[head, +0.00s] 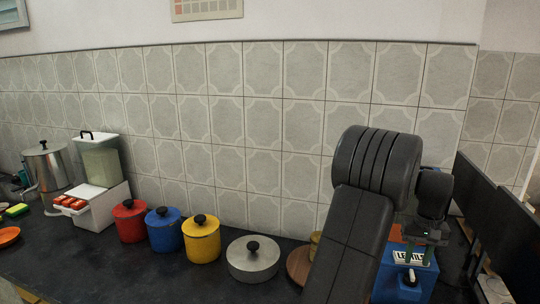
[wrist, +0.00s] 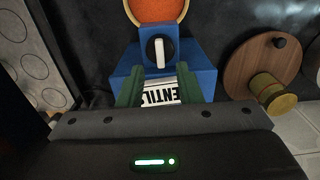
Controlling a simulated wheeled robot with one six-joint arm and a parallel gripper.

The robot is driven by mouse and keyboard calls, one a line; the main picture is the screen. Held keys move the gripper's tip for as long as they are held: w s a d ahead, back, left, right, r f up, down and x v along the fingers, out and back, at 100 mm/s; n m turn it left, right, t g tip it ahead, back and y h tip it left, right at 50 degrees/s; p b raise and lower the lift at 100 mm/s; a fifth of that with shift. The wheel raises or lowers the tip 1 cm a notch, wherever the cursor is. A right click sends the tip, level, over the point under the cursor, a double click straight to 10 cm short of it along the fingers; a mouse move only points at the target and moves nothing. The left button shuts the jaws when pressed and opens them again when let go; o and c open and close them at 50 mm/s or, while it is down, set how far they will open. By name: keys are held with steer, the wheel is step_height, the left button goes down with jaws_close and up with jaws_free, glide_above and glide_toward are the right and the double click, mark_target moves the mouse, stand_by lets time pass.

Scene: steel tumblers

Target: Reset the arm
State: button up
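My gripper (head: 419,255) is at the right of the head view, at the end of my dark arm, in front of a blue dispenser (head: 390,292) with a white LENTILS label. In the wrist view, the two green fingers of my gripper (wrist: 158,90) stand apart, with nothing seen held between them. The blue dispenser (wrist: 205,76) lies beyond the fingertips, its label partly showing between them. Its dark knob with a white handle is just past the label. My arm hides part of the counter and the dispenser in the head view.
Red (head: 130,222), blue (head: 164,233) and yellow (head: 202,242) canisters and a lidded steel pot (head: 253,262) line the counter left of my arm. A round wooden board (head: 298,264) is close beside the arm. Dark panels (head: 512,225) stand at the right. The tiled wall is behind.

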mark_target(413, 273)
step_height(413, 273, down, 5)
steer(key=shift+r, duration=0.1)
stand_by(0.5)
step_height(413, 273, up, 13)
step_height(413, 273, down, 13)
steer(key=shift+f+p, duration=0.2)
steer(key=shift+p, duration=0.1)
steer(key=shift+r+n, duration=0.15)
steer(key=shift+n, duration=0.35)
steer(key=n, duration=1.1)
steer(key=shift+n, duration=0.3)
